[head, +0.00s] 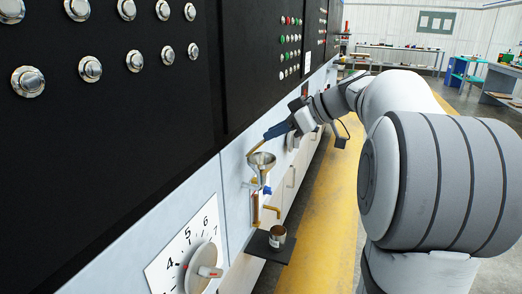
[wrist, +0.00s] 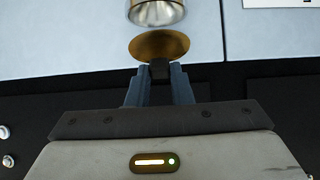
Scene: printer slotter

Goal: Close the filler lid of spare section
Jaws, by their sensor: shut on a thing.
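The brass filler lid (wrist: 160,44) is a round disc with a dark tab (wrist: 160,70) at its edge. In the head view the lid (head: 257,146) stands open and tilted above the metal filler funnel (head: 261,164) on the panel. The funnel's rim also shows at the top of the wrist view (wrist: 157,12), apart from the lid's face. My gripper (wrist: 160,76) is shut on the lid's tab. In the head view my gripper (head: 268,135) reaches in from the right, with its blue fingers at the lid. The hinge is too small to make out.
Below the funnel are a sight tube (head: 256,208), a brass spout (head: 271,208) and a cup (head: 277,236) on a black shelf (head: 262,247). A dial knob (head: 204,270) sticks out at lower left. The yellow floor strip (head: 325,235) is clear.

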